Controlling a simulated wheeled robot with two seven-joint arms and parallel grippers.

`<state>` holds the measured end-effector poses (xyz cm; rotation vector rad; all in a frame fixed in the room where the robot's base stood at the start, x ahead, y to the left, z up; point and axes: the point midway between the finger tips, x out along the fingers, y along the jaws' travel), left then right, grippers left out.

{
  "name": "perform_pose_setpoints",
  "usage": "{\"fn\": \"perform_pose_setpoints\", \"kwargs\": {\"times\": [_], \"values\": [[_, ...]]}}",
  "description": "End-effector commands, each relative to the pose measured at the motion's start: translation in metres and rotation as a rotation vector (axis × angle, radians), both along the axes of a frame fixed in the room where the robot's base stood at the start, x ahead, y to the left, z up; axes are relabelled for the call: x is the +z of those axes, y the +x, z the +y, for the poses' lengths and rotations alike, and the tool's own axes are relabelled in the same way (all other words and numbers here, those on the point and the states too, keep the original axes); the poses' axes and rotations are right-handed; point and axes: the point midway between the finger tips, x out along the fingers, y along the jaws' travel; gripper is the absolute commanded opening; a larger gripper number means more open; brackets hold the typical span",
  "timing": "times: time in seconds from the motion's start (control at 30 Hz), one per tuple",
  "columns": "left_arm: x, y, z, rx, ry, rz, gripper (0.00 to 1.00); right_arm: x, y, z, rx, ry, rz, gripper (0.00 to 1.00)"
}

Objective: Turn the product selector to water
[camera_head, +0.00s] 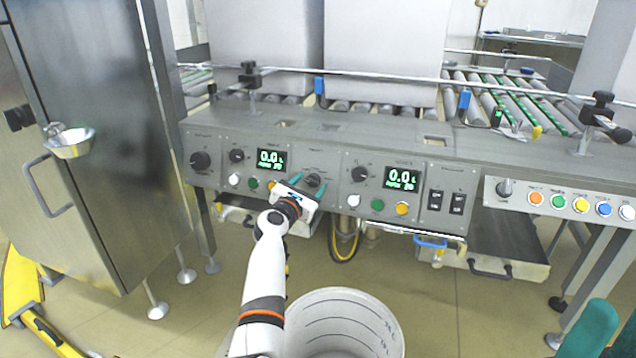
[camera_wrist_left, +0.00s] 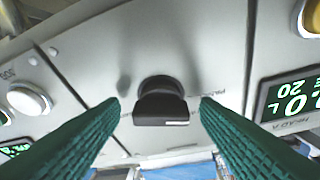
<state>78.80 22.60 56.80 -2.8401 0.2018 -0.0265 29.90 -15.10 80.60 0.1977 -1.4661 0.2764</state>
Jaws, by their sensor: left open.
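The control panel (camera_head: 330,165) has several dark round knobs. My left gripper (camera_head: 299,186) is open at a black knob (camera_head: 313,180) below and to the right of the left green display. In the left wrist view this knob (camera_wrist_left: 160,102) lies between the two green ribbed fingers, with a gap on both sides and no clear contact. A short white mark shows on its edge. Its label is mostly hidden or too small to read, so I cannot tell its setting.
Two displays (camera_head: 271,159) (camera_head: 402,179) read 0.0. Coloured buttons (camera_head: 252,183) sit below them. A second row of coloured buttons (camera_head: 582,205) is at the right. A grey bin (camera_head: 345,335) stands below my left arm. A steel cabinet (camera_head: 100,130) stands at the left.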

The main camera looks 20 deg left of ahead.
Motion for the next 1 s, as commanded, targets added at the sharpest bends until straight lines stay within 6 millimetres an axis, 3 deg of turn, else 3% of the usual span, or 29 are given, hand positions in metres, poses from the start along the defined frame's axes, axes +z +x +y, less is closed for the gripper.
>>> {"fn": "perform_pose_setpoints", "kwargs": {"times": [0.3,0.6,1.0], "values": [[0.0003,0.0001,0.001,0.0,0.001,0.0,0.56,0.0027,-0.0008,-0.0002,0.0,0.002,-0.011,0.36],[0.0001,0.0002,0.0008,0.0,0.001,0.0,0.12,0.0022,-0.0009,-0.0002,0.0,0.003,-0.009,0.36],[0.0013,0.0003,0.0017,-0.029,0.085,-0.003,0.12,0.0029,-0.0013,-0.0006,0.001,0.004,0.001,0.36]]}}
